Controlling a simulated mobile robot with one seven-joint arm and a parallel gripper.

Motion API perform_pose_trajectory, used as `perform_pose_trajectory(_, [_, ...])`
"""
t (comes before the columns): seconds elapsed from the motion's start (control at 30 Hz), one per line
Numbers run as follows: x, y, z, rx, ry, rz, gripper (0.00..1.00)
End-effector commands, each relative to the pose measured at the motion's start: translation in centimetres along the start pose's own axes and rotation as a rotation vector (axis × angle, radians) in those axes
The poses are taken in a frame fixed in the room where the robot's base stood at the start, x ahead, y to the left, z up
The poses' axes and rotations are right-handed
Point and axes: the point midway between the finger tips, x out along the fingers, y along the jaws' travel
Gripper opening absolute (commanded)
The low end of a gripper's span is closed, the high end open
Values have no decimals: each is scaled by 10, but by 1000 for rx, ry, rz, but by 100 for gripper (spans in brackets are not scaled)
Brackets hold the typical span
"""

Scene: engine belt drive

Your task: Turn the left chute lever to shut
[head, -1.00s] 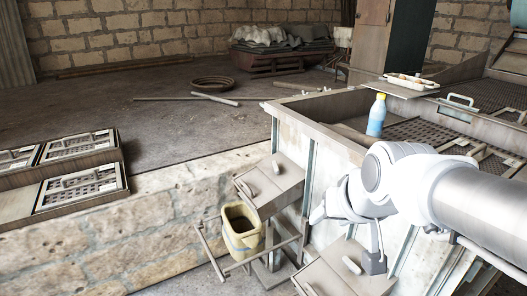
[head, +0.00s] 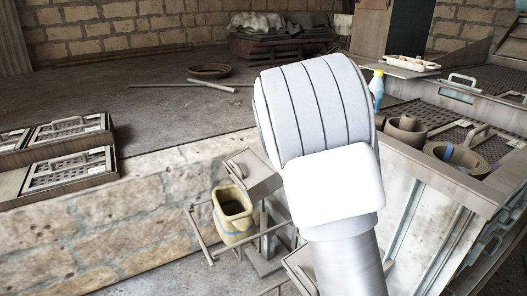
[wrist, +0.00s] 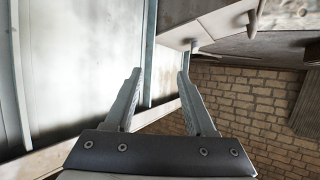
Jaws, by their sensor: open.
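In the head view, a small grey-brown chute (head: 262,184) sticks out from the machine's front above a yellow bin, partly hidden behind my arm. I take it for the left chute. Its lever is too small to make out there. In the wrist view, a chute-like box (wrist: 205,18) is at the upper right, with a short pale peg (wrist: 194,46), perhaps the lever, just beyond the right fingertip. Another peg (wrist: 252,23) stands further right. My gripper (wrist: 159,71) is open, with nothing between its fingers, apart from the peg. My arm hides it in the head view.
The yellow bin (head: 232,213) stands below the chute by a thin metal frame. A blue bottle (head: 377,88) and brown ring-shaped parts (head: 406,130) are on the machine top. A pale post (wrist: 150,55) runs close to the fingers. Drawer-like trays (head: 68,165) are at left.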

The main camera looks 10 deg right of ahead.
Motion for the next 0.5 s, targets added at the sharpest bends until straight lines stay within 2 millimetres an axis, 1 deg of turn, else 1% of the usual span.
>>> perform_pose_trajectory(0.03, [14, -4, 12, -28, 31, 0, 55])
perform_pose_trajectory(0.2, [47, -17, 28, -115, 161, -20, 55])
perform_pose_trajectory(0.33, [65, -32, 40, -187, 260, -56, 55])
perform_pose_trajectory(0.5, [76, -52, 52, -262, 358, -111, 55])
